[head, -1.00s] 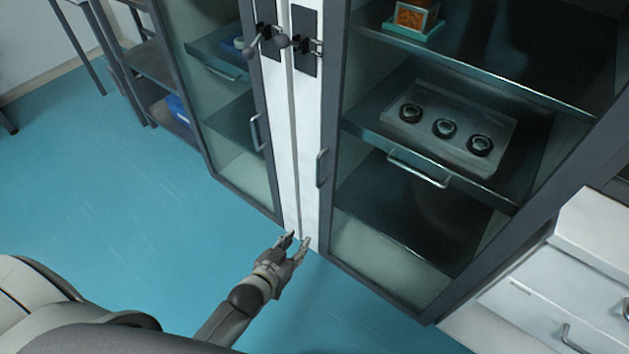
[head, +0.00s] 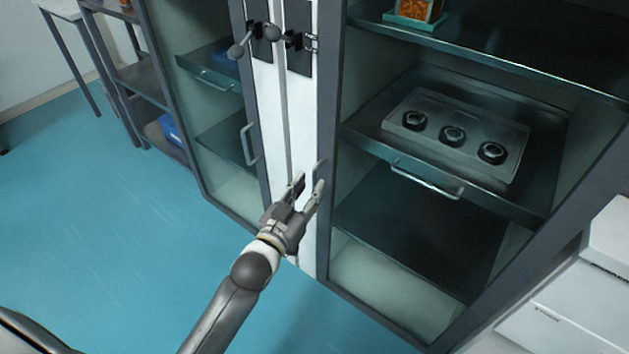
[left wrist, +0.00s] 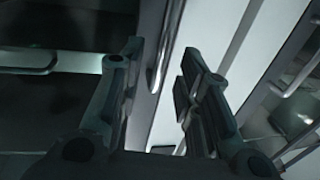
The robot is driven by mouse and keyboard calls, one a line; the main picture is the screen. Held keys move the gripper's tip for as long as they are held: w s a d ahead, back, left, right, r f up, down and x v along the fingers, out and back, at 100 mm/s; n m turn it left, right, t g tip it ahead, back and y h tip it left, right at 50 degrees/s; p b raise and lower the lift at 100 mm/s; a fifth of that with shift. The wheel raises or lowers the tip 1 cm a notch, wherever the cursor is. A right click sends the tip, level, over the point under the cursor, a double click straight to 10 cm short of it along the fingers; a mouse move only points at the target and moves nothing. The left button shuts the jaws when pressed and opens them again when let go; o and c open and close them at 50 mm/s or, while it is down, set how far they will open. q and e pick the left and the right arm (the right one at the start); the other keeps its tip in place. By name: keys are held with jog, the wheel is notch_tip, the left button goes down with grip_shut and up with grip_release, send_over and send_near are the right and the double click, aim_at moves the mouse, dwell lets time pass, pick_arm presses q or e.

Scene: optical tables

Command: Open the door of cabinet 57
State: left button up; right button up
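Two glass-door cabinets stand side by side; I see no number on either. The right cabinet door (head: 455,270) and the left cabinet door (head: 222,140) both look shut. The right door's vertical metal handle (head: 321,168) is partly hidden by my left gripper (head: 309,183) in the head view. My left gripper is open at this handle. In the left wrist view, the handle (left wrist: 165,42) shows between and beyond the spread fingers (left wrist: 162,75); no grip on it shows. The left door's handle (head: 248,146) is free. My right gripper is not in view.
Dark latches (head: 300,40) sit above the handles on the cabinet frames. A tray with three round dark parts (head: 452,135) is inside the right cabinet. White drawers (head: 575,310) stand at the right. A shelf rack (head: 150,85) stands at the left. Blue floor (head: 90,220) is open before the cabinets.

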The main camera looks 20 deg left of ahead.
aim_at(314, 182)
pick_arm(q)
jog(key=shift+w+d, duration=0.15)
jog(key=shift+w, duration=0.75)
jog(key=shift+w+d, duration=0.15)
jog(key=shift+w, duration=0.75)
jog(key=shift+c, duration=0.4)
grip_shut()
